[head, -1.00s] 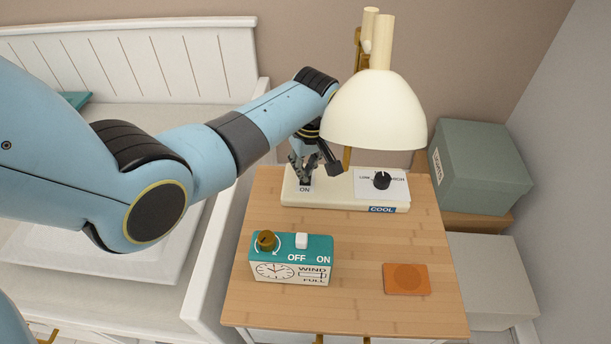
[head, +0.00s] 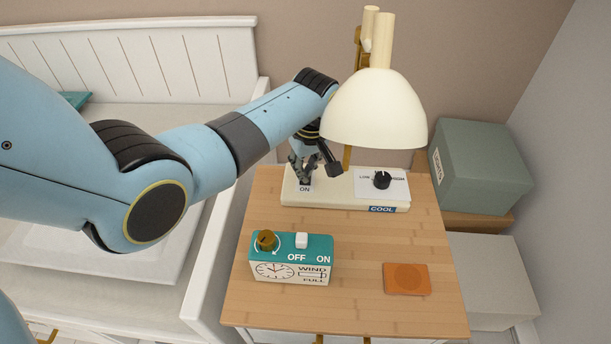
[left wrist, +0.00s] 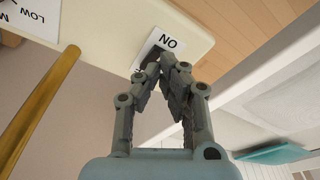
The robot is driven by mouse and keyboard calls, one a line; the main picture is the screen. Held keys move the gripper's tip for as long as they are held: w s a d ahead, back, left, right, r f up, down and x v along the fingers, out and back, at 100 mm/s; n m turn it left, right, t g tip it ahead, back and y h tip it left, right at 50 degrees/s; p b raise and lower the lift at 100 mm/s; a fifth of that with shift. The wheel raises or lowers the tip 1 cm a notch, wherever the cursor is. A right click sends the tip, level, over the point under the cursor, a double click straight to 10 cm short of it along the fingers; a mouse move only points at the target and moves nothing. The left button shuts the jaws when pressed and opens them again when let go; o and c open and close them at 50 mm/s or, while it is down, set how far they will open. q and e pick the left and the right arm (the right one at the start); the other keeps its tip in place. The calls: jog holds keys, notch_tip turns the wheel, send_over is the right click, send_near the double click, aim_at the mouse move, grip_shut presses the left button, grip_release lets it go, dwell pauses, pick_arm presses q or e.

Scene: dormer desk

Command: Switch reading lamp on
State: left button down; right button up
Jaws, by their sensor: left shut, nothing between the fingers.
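The reading lamp has a cream shade (head: 375,110) and a cream base (head: 335,199) at the back of the wooden desk. The base has a switch marked ON at its left end and a black dial (head: 382,180) at its right. My left gripper (head: 304,181) is shut and empty, its tips at the ON switch, which they largely cover. In the left wrist view the shut fingertips (left wrist: 168,62) reach a dark switch (left wrist: 150,57) beside the ON label (left wrist: 168,41). I cannot tell whether they touch it. My right gripper is not in view.
A teal and white wind-up clock (head: 291,262) with a brass knob and a white slider stands at the desk's front left. An orange coaster (head: 406,279) lies at the right. Green and grey boxes stand right of the desk. The desk's middle (head: 375,235) is clear.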

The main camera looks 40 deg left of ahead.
pick_arm(q)
jog(key=shift+f+b, duration=0.6)
jog(key=shift+f, duration=0.4)
dwell(0.3)
notch_tip(320, 180, up, 7)
jog(key=p, duration=0.7)
jog(key=shift+r+p, duration=0.15)
jog(key=shift+p, duration=0.2)
jog(key=shift+s, duration=0.1)
